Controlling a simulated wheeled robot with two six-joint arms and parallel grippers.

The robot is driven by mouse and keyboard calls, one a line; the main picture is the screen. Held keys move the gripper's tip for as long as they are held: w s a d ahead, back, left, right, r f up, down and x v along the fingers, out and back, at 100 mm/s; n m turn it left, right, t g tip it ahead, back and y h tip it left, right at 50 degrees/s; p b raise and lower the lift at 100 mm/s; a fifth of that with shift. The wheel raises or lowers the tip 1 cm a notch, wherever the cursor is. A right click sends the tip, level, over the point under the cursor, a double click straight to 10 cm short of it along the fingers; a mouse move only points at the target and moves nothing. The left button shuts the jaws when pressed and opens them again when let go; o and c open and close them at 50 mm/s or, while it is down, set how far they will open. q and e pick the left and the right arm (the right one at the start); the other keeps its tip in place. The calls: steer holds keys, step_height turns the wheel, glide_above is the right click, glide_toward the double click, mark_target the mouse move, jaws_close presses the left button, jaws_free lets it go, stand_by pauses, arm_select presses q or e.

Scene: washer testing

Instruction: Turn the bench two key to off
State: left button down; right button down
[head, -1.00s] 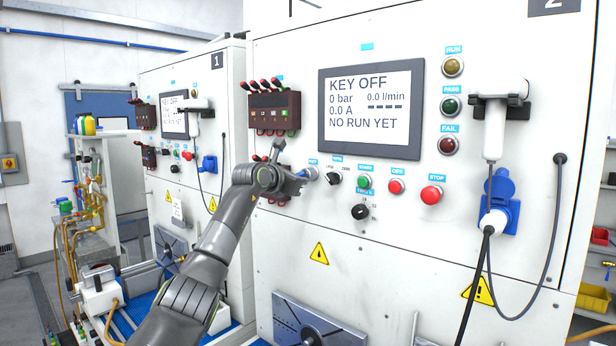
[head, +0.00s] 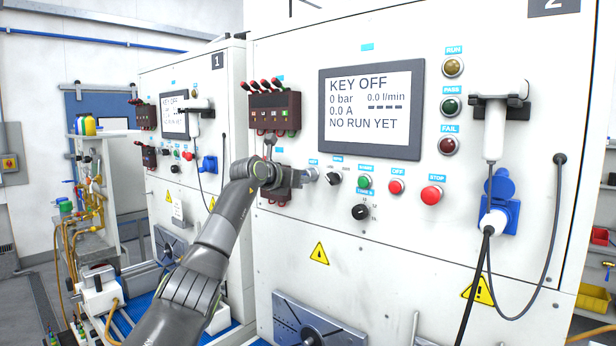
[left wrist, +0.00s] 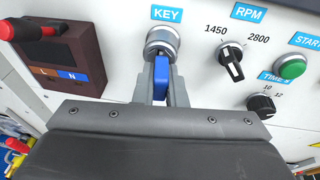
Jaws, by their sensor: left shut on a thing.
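The bench two key (left wrist: 161,76) has a blue head and sits in a round metal lock (left wrist: 162,42) under a KEY label in the left wrist view. My left gripper (left wrist: 161,90) has one finger on each side of the blue head and is shut on it. The blue head stands about upright in that view. In the head view my left gripper (head: 303,177) is at the panel's left side and hides most of the key. The bench two screen (head: 371,108) reads KEY OFF, 0 bar, 0.0 A and NO RUN YET. My right gripper is not in view.
Right of the key are the RPM knob (left wrist: 231,62), the green START button (left wrist: 290,67) and the time knob (left wrist: 261,104). A dark terminal block with red plugs (head: 275,110) is above my gripper. A red STOP button (head: 432,194) is farther right.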

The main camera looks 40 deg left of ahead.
arm_select(q)
steer(key=c, duration=1.4)
jaws_free()
steer(key=shift+d, duration=0.1)
steer(key=shift+s+b, duration=0.3)
steer(key=shift+b, duration=0.1)
steer(key=b+v, duration=0.9)
steer(key=v, duration=0.7)
steer(key=shift+s+r, duration=0.2)
steer(key=shift+s, duration=0.15)
steer(key=shift+w, duration=0.1)
